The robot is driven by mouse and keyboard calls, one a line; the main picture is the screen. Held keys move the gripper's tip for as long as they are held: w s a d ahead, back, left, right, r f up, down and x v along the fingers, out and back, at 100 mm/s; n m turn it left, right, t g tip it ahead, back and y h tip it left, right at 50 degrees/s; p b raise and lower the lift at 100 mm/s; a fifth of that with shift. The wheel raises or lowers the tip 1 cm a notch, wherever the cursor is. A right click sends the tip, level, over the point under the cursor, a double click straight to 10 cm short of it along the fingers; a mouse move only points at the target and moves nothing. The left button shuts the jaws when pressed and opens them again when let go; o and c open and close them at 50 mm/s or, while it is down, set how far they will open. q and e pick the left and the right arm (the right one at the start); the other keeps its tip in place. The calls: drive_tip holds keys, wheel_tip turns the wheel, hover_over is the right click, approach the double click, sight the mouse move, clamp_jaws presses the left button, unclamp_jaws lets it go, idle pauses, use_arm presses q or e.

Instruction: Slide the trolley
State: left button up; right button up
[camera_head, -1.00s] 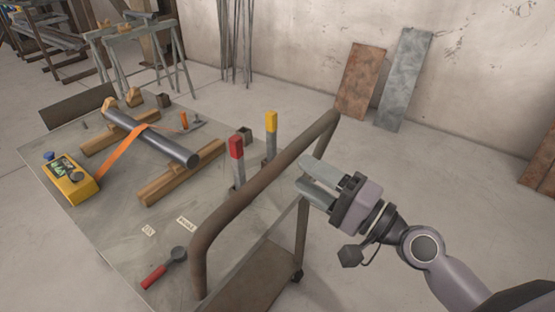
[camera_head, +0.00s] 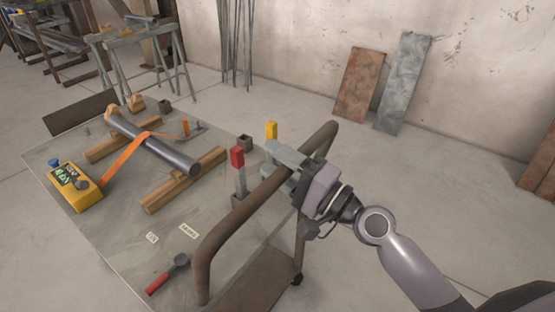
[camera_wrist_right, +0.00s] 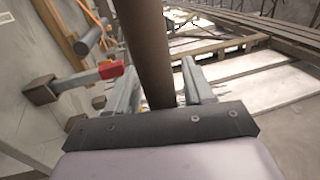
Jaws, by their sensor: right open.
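The trolley has a grey flat top (camera_head: 110,225) and a brown tubular push handle (camera_head: 222,236) along its right side. Its lower shelf and a dark caster (camera_head: 297,279) show beneath the handle. My right gripper (camera_head: 281,163) is at the far half of the handle. Its jaws are open, one finger on each side of the bar. In the right wrist view the brown handle bar (camera_wrist_right: 148,50) runs between the two fingers (camera_wrist_right: 163,90). Whether either finger touches it, I cannot tell. My left gripper is out of view.
The trolley top carries a dark pipe (camera_head: 160,147) on wooden blocks, an orange strap (camera_head: 125,160), a yellow device (camera_head: 77,190) and a red-handled tool (camera_head: 168,275). Floor right of the trolley is clear.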

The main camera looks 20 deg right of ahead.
clamp_jaws()
